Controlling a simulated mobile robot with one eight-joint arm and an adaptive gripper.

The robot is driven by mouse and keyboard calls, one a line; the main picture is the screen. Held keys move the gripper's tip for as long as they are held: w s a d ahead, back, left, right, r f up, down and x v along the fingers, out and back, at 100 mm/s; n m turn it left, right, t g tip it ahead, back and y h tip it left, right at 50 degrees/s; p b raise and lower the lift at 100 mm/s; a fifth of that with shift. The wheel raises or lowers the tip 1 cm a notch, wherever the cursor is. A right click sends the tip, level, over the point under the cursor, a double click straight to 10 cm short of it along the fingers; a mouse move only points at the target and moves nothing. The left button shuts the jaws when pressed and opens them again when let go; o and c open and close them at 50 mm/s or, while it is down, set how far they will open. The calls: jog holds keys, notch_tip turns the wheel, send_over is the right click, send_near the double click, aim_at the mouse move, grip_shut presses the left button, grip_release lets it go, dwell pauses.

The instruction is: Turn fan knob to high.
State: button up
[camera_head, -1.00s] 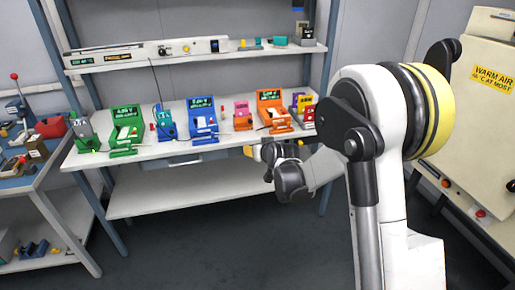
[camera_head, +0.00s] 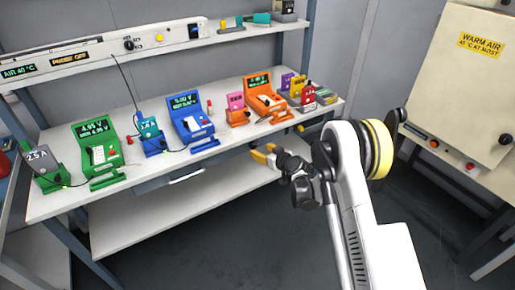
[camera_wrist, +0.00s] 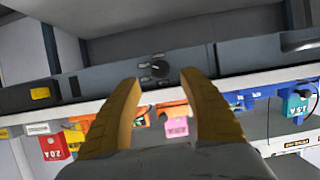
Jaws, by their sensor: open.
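In the wrist view, which is upside down, a round dark knob (camera_wrist: 160,69) with small pale labels around it sits on a dark panel under the bench top. The labels are too small to read, so its setting cannot be told. My gripper (camera_wrist: 162,77) is open and empty, its two yellow fingers on either side of the knob in the picture; contact cannot be seen. In the head view my gripper (camera_head: 263,153) is at the bench's front edge, below the orange device (camera_head: 265,98). The knob is hidden there.
Several coloured devices stand on the white bench (camera_head: 215,150), with the green one (camera_head: 98,150) at left. The upper shelf panel has a black knob (camera_head: 129,45). A cream warm air cabinet (camera_head: 468,90) stands at right. The floor between is clear.

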aim_at(254, 147)
jog(key=b+x, duration=0.2)
jog(key=x, duration=0.5)
jog(key=shift+s, duration=0.1)
jog(key=shift+c, duration=0.5)
grip_shut()
